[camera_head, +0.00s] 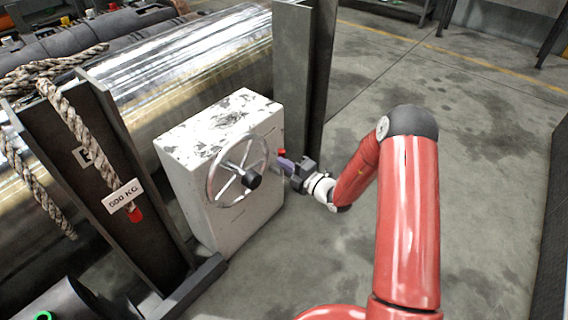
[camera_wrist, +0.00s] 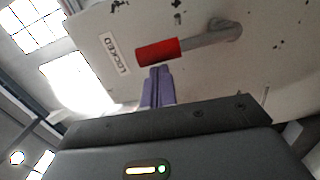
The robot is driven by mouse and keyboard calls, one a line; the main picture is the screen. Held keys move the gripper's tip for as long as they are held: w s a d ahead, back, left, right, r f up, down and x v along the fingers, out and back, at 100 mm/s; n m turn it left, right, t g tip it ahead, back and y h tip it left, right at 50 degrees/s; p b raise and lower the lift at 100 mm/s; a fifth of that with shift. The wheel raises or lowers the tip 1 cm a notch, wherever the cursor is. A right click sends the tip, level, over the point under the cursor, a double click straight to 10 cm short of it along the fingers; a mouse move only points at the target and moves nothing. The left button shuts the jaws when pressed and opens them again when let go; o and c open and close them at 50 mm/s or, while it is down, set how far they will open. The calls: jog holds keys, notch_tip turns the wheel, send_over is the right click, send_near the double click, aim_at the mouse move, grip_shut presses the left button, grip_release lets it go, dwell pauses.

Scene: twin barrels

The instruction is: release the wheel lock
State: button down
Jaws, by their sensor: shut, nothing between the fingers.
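The wheel (camera_head: 238,171) is a grey spoked handwheel with a dark hub on the front of a worn white box (camera_head: 232,225). The wheel lock is a lever with a red grip (camera_wrist: 158,52) and a grey metal arm (camera_wrist: 208,38); a bit of its red also shows at the box's right side in the head view (camera_head: 282,152). A label reading "LOCKED" (camera_wrist: 115,53) is beside the grip's end. My gripper (camera_wrist: 159,72) is shut and empty, its purple fingertips right at the red grip. I cannot tell whether they touch it. In the head view my gripper (camera_head: 285,163) is at the box's right side.
A dark steel post (camera_head: 300,75) stands behind the box, close to my gripper. Another post with rope (camera_head: 75,110) and a "500 KG" tag (camera_head: 124,196) stands left. A large metal barrel (camera_head: 190,60) lies behind. The floor (camera_head: 490,150) on the right is clear.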

jog(key=shift+w+d+r, duration=0.1)
jog(key=shift+w+d, duration=0.05)
jog(key=shift+w+d+r+m+p, duration=0.25)
jog(key=shift+w+d+m+p, duration=0.35)
jog(key=shift+m+p, duration=0.55)
jog(key=w+d+f+m+p, duration=0.2)
jog(key=w+d+f+m, duration=0.2)
jog(key=w+m, duration=0.1)
jog(key=shift+w+d+f+m, duration=0.2)
jog(key=shift+w+d+m, duration=0.2)
jog(key=shift+w, duration=0.25)
jog(key=shift+d+f, duration=0.1)
jog(key=shift+p, duration=0.3)
jog(key=s+d+r+p, duration=0.3)
jog(key=s+d+r, duration=0.1)
jog(key=s+d, duration=0.3)
jog(key=shift+s+r, duration=0.2)
jog(key=shift+s, duration=0.25)
